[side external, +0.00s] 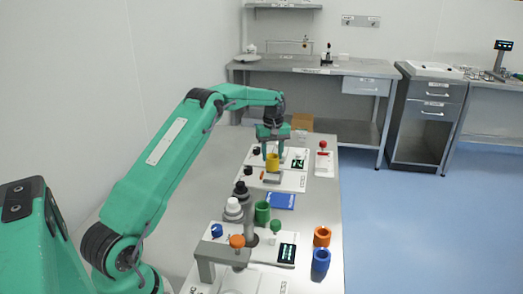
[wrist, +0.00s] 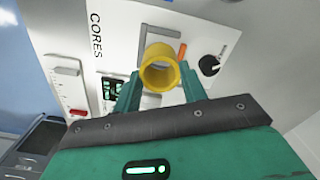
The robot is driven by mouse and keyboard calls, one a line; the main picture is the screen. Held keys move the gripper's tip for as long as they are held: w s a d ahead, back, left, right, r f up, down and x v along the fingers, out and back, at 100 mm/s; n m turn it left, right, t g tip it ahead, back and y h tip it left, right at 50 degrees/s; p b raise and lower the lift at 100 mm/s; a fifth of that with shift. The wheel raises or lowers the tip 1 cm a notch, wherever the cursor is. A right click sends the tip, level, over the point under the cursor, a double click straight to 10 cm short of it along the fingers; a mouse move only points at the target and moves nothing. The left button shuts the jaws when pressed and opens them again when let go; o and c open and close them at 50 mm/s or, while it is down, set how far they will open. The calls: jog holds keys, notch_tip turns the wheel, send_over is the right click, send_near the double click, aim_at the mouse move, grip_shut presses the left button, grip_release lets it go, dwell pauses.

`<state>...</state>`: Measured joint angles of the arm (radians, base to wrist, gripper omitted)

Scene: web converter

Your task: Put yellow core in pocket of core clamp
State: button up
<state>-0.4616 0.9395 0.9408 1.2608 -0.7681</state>
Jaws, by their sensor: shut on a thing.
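The yellow core (side external: 272,163) is a short hollow cylinder held upright between the fingers of my gripper (side external: 271,152). In the wrist view the yellow core (wrist: 159,82) sits between the two green fingertips of my gripper (wrist: 160,88), with its open end facing the camera. A grey metal block (side external: 272,178), which looks like the core clamp, is on a white panel just below the core. In the wrist view the block (wrist: 160,36) shows partly behind the core. I cannot tell whether the core touches the block, and the pocket is hidden.
The white panel has an orange lever (wrist: 182,50) and a black knob (wrist: 209,65). A green core (side external: 262,212), an orange core (side external: 322,237) and a blue core (side external: 321,260) stand nearer the camera. A blue pad (side external: 281,201) lies between. A red-topped device (side external: 323,160) is at right.

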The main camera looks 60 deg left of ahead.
jog(key=shift+a+f, duration=0.2)
jog(key=shift+f, duration=1.9)
jog(key=shift+f, duration=0.15)
jog(key=o, duration=0.9)
notch_tip(320, 180, up, 12)
jog(key=shift+r, duration=0.15)
jog(key=shift+r, duration=0.1)
